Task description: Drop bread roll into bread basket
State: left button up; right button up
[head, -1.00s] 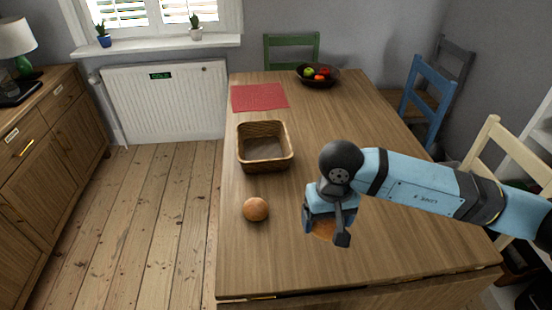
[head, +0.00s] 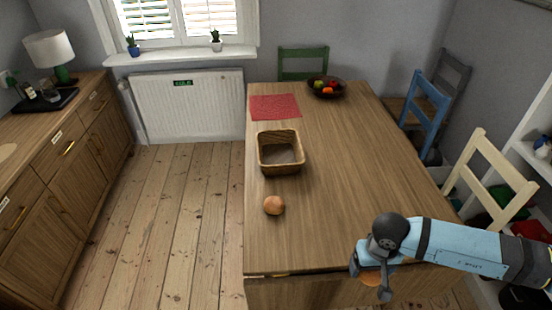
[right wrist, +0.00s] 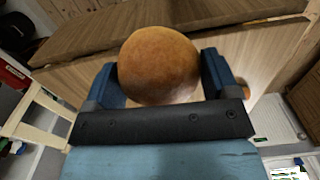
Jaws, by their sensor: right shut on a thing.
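The bread basket (head: 262,158) is a brown woven rectangular basket on the wooden table, and it looks empty. One round brown bread roll (head: 274,205) lies on the table just in front of it. My right gripper (head: 371,284) is at the near right edge of the table, apart from the basket. It is shut on another bread roll, which shows large between the fingers in the right wrist view (right wrist: 158,66). In the head view only a small part of that held roll (head: 370,278) shows. My left gripper is not in view.
A red placemat (head: 275,107) and a dark fruit bowl (head: 326,88) lie at the table's far end. Green, blue and cream chairs stand around the table, with the cream one (head: 490,170) close to my right arm. The table's middle right is clear.

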aim_at(282, 157)
jog(key=j+z, duration=0.1)
jog(key=j, duration=0.8)
jog(key=i+j+z, duration=0.1)
jog(key=j, duration=0.35)
jog(key=i+j, duration=0.1)
jog(key=j, duration=0.35)
jog(key=i+j+z, duration=0.15)
jog(key=i+j, duration=0.15)
jog(key=i+j+z, duration=0.1)
jog(key=i+j, duration=0.15)
jog(key=j, duration=0.3)
jog(key=i+j, duration=0.15)
jog(key=i, duration=0.25)
jog(key=i+j+z, duration=0.15)
jog(key=i, duration=0.2)
jog(key=i+j, duration=0.25)
jog(key=i, duration=0.15)
jog(key=l+z, duration=0.05)
